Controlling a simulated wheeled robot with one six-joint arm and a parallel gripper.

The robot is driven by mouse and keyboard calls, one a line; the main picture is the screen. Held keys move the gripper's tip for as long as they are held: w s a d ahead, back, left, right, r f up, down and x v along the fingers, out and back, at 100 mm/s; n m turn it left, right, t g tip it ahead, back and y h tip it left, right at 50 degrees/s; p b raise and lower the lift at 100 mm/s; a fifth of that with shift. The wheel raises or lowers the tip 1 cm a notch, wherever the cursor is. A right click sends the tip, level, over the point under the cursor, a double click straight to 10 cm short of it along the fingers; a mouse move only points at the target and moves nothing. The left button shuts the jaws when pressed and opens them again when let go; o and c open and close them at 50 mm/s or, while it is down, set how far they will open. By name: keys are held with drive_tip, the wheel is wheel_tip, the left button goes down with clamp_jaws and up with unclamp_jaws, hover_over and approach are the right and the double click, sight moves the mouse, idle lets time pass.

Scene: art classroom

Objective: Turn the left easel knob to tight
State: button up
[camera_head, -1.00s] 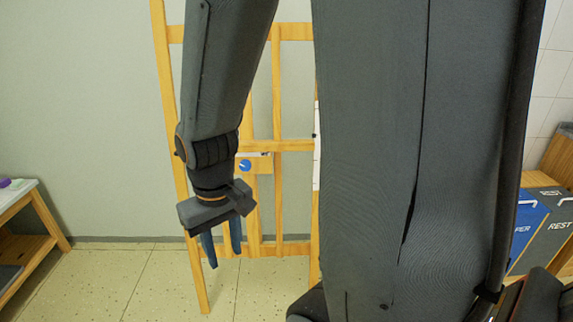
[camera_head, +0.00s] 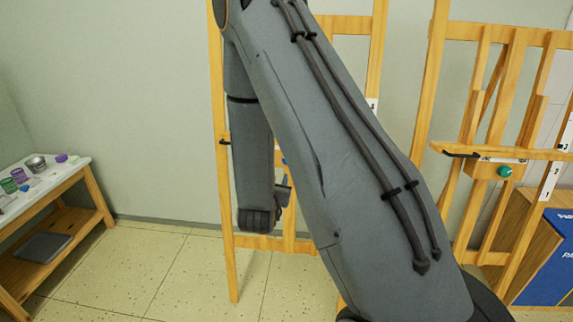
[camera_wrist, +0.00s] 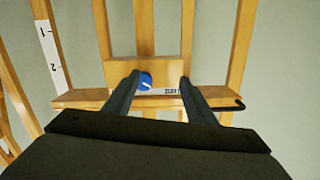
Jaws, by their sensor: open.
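The left easel (camera_head: 228,190) is wooden and stands mostly behind my arm in the head view. Its blue round knob (camera_wrist: 145,80) with a white mark shows clearly in the wrist view, on a wooden block above a ledge. Only a sliver of blue shows in the head view. A small white label strip (camera_wrist: 165,91) lies beside the knob; its text is not readable. My gripper (camera_wrist: 160,78) is open and empty. Its fingers point toward the knob, which appears between them, nearer the left finger. I cannot tell the remaining distance. In the head view my arm mostly hides the gripper.
A second easel (camera_head: 431,80) with a green knob (camera_head: 505,171) stands at the right. A low table (camera_head: 75,172) with small pots stands at the left. Floor between the table and left easel is clear.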

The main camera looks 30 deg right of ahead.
drive_tip(key=w+d+r+t+h+p, duration=0.1)
drive_tip(key=w+d+h, duration=0.2)
drive_tip(key=d, duration=0.4)
drive_tip(key=shift+w+d+m, duration=0.2)
drive_tip(key=shift+w+m, duration=0.2)
drive_tip(key=shift+w, duration=0.5)
drive_tip(key=c, duration=1)
